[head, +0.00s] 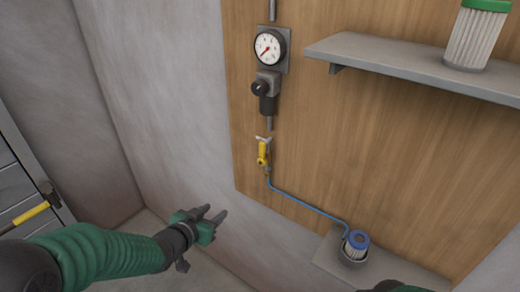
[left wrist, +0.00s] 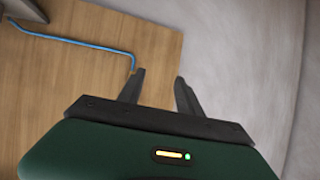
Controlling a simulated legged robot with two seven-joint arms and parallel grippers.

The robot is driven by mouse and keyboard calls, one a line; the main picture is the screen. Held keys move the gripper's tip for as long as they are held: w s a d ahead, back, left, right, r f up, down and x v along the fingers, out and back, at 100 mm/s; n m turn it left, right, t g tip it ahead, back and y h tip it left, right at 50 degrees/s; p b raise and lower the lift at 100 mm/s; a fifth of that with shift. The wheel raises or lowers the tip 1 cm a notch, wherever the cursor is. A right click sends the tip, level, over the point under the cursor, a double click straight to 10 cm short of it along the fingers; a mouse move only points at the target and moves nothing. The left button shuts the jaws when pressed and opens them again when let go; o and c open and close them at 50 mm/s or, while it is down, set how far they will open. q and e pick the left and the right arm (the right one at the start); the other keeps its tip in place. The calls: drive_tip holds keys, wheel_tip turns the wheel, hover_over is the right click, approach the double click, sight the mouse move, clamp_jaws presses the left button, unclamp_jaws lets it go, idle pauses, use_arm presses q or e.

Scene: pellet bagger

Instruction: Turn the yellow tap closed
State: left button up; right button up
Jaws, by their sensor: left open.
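The yellow tap (head: 263,153) is on the wooden wall panel, below the gauge and its dark fitting. Its yellow part points roughly up and down, in line with the pipe, with a pale metal piece at its top. My left gripper (head: 216,211) is open and empty, below and left of the tap and apart from it. In the left wrist view the open fingers (left wrist: 160,76) point at the wooden panel near the end of the blue hose, and the tap cannot be made out there. Only a sliver of my right arm shows at the bottom edge; its jaws are hidden.
A blue hose (head: 305,208) runs from below the tap to a blue-topped filter (head: 355,245) on a low ledge. A round gauge (head: 268,47) is above the tap. A grey shelf (head: 420,66) holds a green-topped filter (head: 476,36). A yellow-handled hammer (head: 30,213) is at far left.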

use_arm(q)
wheel_tip(320, 180, up, 5)
drive_tip(key=w+d+m+t+h, duration=0.1)
drive_tip(key=w+d+t+h, duration=0.1)
drive_tip(key=w+h, duration=0.1)
drive_tip(key=m+t+h, duration=0.1)
drive_tip(key=m+h, duration=0.1)
drive_tip(key=h, duration=0.1)
approach(260, 149)
drive_tip(key=shift+n, duration=0.3)
drive_tip(key=p+x, duration=0.4)
drive_tip(key=x, duration=0.4)
drive_tip(key=shift+w+d, duration=0.1)
drive_tip(key=shift+d, duration=0.1)
drive_tip(key=shift+w+d+f, duration=0.1)
drive_tip(key=shift+w+d, duration=0.1)
drive_tip(key=shift+w, duration=0.25)
drive_tip(key=shift+c, duration=0.4)
clamp_jaws()
